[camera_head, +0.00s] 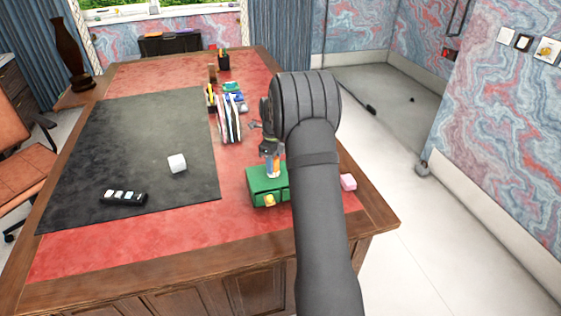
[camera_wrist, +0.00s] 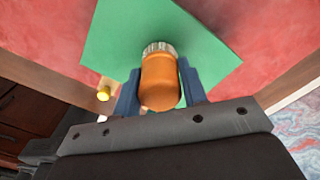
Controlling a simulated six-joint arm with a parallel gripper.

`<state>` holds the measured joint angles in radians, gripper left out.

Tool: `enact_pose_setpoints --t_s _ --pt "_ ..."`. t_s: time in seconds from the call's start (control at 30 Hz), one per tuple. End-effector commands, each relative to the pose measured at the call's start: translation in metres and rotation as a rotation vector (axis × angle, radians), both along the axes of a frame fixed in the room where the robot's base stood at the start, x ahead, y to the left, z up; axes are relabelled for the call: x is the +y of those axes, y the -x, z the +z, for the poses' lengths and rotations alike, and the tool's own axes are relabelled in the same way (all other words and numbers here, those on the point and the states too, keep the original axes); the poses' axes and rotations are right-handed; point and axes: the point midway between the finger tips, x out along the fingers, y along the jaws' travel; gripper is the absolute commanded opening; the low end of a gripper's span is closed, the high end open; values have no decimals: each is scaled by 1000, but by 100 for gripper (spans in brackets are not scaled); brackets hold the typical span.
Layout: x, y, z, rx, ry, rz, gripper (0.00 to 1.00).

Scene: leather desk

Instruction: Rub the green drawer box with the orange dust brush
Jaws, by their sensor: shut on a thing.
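The green drawer box (camera_head: 266,186) stands on the red desk top near its right front edge, with a yellow knob (camera_head: 269,201) on its front. In the wrist view its green top (camera_wrist: 185,40) lies right beneath the brush. My gripper (camera_head: 270,158) is above the box, its blue fingers shut on the orange dust brush (camera_wrist: 159,82). The brush's orange handle and a pale ribbed part show between the fingers in the wrist view. Its bristles are hidden, and I cannot tell whether they touch the top. My arm hides the box's right side in the head view.
A pink block (camera_head: 348,182) lies right of my arm near the desk edge. A white cube (camera_head: 177,163) and a black device (camera_head: 123,197) lie on the dark mat (camera_head: 110,135). Upright books (camera_head: 229,122) stand behind the box. The red surface left of the box is clear.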

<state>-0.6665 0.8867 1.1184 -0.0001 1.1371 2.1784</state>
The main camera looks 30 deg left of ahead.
Motion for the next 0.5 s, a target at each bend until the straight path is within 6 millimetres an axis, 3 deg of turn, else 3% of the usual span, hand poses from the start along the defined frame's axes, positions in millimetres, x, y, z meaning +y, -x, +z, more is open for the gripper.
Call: enact_pose_setpoints --t_s 0.5 --pt "34 34 0 0 0 3 21"
